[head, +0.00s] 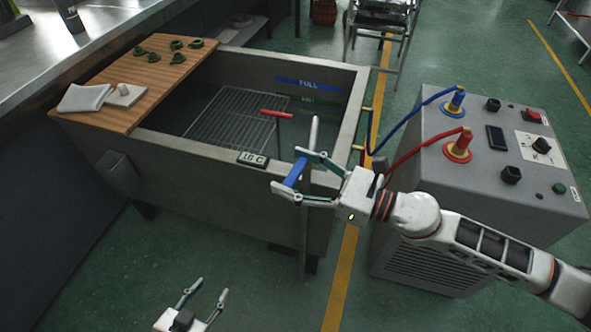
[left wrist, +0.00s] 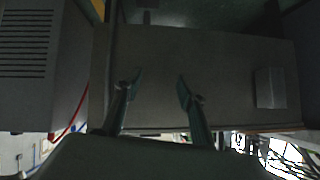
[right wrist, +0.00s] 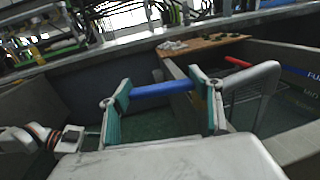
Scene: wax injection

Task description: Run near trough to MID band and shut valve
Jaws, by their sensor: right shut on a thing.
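The grey trough (head: 230,188) stands at centre, with a blue FULL band (head: 308,85) and a green band below it (head: 312,102) on its inner wall. I cannot tell the water level. A blue valve handle (head: 296,171) is at the trough's front wall; my right gripper (head: 290,178) is shut on it. In the right wrist view the blue handle (right wrist: 162,89) spans between my fingers. A red handle (head: 277,113) and a pale spout (head: 314,133) stand beyond it. My left gripper (head: 207,291) is open and empty, low in front of the trough.
A wooden board (head: 150,85) on the trough's left carries several green pieces and a white cloth (head: 84,98). A wire rack (head: 232,118) lies inside. A temperature display (head: 252,158) sits on the front rim. A grey machine (head: 480,180) with blue and red hoses stands right.

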